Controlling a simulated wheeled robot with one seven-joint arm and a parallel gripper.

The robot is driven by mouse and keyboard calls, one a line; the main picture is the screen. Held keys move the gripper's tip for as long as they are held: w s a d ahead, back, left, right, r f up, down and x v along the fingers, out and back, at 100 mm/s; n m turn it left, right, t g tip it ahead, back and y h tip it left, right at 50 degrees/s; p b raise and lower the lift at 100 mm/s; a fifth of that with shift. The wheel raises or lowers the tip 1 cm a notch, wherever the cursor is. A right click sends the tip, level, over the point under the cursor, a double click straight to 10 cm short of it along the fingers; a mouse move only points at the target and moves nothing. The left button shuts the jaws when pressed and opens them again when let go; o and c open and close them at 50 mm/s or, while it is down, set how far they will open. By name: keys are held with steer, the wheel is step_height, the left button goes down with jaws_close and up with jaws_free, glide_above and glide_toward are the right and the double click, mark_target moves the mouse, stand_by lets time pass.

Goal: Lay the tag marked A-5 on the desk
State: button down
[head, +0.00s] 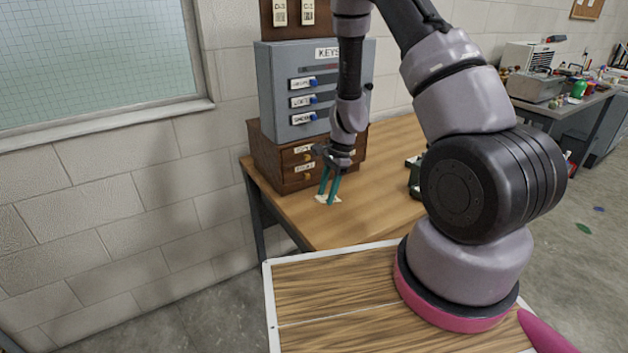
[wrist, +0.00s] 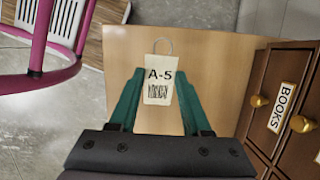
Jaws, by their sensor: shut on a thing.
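The tag marked A-5 (wrist: 158,92) is a cream card with a barcode and a ring at its top. In the wrist view it is between the two teal fingers of my gripper (wrist: 160,76), which is shut on it. In the head view my gripper (head: 328,201) points down at the desk (head: 385,185), and the pale tag (head: 334,198) shows at the fingertips, at or just above the wooden top. I cannot tell if it touches the desk. The desk also fills the middle of the wrist view (wrist: 215,60).
A wooden drawer unit (head: 268,160) with labelled drawers stands close behind my gripper, with a grey key cabinet (head: 267,90) on it. A dark object (head: 414,172) sits farther right on the desk. The desk top between is clear.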

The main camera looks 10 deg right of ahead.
steer(key=w+d+n+t+h, duration=0.2)
steer(key=w+d+n, duration=0.3)
steer(key=d, duration=0.5)
steer(key=w+d+n+t+h, duration=0.3)
steer(key=w+d+n, duration=0.1)
steer(key=d, duration=0.7)
steer(key=shift+w+a+f, duration=0.1)
steer(key=shift+w+f, duration=0.05)
steer(key=shift+f, duration=1.9)
steer(key=shift+w+f, duration=0.1)
steer(key=shift+f, duration=1.95)
steer(key=shift+c, duration=1.4)
jaws_free()
steer(key=shift+r, duration=0.1)
